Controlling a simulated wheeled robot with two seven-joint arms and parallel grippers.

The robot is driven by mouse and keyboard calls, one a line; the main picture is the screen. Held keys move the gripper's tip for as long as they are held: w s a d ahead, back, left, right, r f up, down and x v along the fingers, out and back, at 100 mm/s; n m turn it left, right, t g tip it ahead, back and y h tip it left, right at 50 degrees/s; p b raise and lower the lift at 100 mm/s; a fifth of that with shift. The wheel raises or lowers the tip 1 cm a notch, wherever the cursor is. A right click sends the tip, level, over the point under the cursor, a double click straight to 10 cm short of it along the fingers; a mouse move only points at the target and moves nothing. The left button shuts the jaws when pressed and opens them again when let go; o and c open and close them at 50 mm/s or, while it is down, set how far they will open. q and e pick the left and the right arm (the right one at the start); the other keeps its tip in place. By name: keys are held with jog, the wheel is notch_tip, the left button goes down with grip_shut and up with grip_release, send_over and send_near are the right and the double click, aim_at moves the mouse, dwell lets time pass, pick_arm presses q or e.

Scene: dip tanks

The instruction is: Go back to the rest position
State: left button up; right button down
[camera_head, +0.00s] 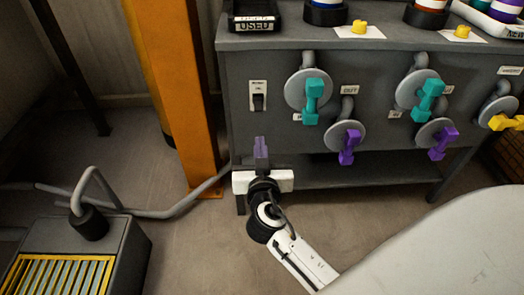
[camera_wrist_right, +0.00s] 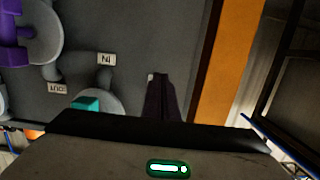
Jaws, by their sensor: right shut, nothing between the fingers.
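My right gripper (camera_head: 261,146) is in front of the left end of the grey cabinet (camera_head: 245,100), below the small switch plate (camera_head: 258,97). Its fingers are together and hold nothing. In the right wrist view the dark closed fingers (camera_wrist_right: 160,92) stand in front of the grey panel, apart from the handles as far as I can see. My left gripper is not in view.
The cabinet front carries teal handles (camera_head: 312,97) and purple handles (camera_head: 348,147) on grey discs, and a yellow handle (camera_head: 505,122). An orange post (camera_head: 178,90) stands left of the gripper. A grated box (camera_head: 125,250) with a hose sits at lower left.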

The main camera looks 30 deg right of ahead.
dwell(0.5)
